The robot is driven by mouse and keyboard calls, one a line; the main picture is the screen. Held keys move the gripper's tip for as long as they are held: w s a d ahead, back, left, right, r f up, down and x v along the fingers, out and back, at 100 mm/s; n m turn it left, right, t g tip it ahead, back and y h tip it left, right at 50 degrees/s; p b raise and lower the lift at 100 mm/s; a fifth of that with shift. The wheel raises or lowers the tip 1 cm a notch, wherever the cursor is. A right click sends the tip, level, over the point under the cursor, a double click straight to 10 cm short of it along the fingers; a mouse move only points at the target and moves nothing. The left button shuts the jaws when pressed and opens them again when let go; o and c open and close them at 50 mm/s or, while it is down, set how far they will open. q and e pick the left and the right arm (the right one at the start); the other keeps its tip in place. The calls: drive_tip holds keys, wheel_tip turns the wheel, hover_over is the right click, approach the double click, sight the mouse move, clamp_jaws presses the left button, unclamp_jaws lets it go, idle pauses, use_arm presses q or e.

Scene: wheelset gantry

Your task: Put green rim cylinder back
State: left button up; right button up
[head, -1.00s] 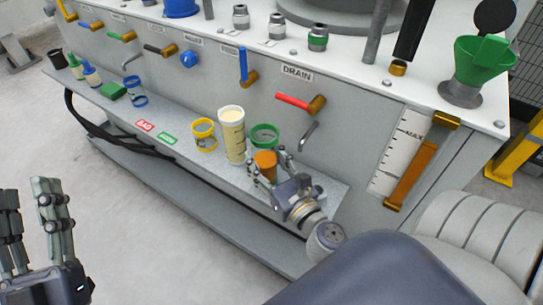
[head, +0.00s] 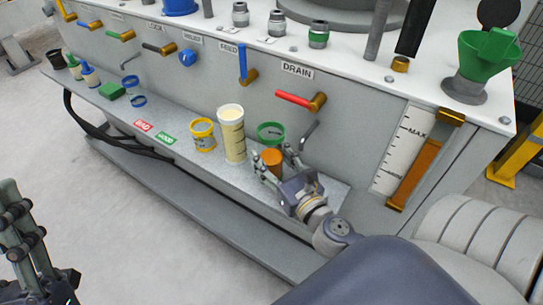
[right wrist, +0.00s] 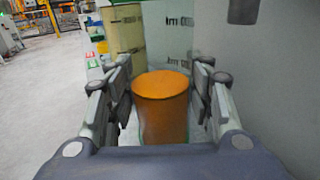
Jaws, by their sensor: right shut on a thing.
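The green rim cylinder (head: 270,131) is a clear measuring cylinder with orange liquid in its lower part, at the right end of the shelf. My right gripper (head: 271,170) is shut on it, with fingers on both sides around the orange part. My left gripper (head: 35,240) is at the lower left of the head view, partly cut off and away from the shelf.
The narrow shelf (head: 190,155) runs along the machine. A tall cream-filled cylinder (head: 232,140) and a yellow-rimmed one (head: 203,137) stand just left of the held cylinder. READ (head: 143,126) and GOOD (head: 165,138) labels lie further left. The red drain handle (head: 292,98) juts out above.

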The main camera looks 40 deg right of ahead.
drive_tip(key=o, duration=1.4)
drive_tip(key=shift+c, duration=0.2)
